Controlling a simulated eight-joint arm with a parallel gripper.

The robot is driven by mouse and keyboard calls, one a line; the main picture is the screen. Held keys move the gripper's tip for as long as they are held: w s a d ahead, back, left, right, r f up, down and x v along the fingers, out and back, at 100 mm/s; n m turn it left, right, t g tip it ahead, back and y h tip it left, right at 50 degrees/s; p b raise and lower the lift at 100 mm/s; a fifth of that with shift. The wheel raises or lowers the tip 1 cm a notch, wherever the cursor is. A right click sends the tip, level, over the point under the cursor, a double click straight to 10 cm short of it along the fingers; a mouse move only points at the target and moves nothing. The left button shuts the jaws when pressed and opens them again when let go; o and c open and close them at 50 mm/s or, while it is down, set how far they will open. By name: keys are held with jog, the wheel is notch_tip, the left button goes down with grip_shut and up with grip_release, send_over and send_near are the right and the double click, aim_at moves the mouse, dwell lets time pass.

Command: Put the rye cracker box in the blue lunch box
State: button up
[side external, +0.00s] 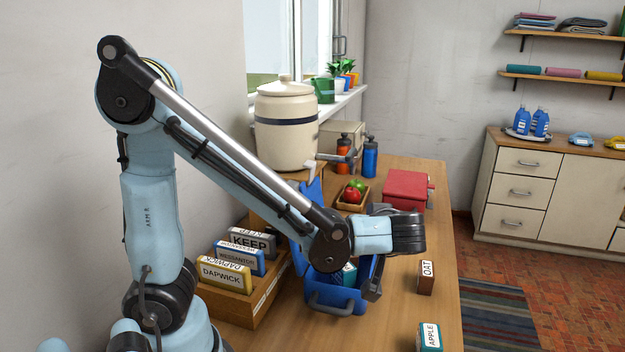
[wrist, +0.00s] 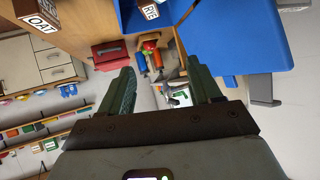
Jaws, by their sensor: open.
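The blue lunch box (side external: 350,299) stands open on the wooden table, its lid raised at the back. In the wrist view, a box with a white RYE label (wrist: 151,12) shows against the blue lunch box (wrist: 175,9) and appears to be inside it, cut by the top edge. In the side view, a teal and white box (side external: 349,273) sits in the lunch box, its label unreadable.
An OAT box (side external: 425,278) and an APPLE box (side external: 430,338) stand on the table's right side. A wooden crate (side external: 262,303) of labelled boxes is at left. A fruit tray (side external: 345,204) and red box (side external: 405,190) stand behind. The table between the OAT and red boxes is clear.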

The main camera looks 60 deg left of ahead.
jog(key=s+d+f+m+t+h, duration=0.1)
jog(key=s+d+m+t+h, duration=0.2)
jog(key=m+h, duration=0.8)
jog(key=shift+s+d+m, duration=0.65)
jog(key=shift+s+m, duration=0.15)
jog(key=shift+s, duration=0.3)
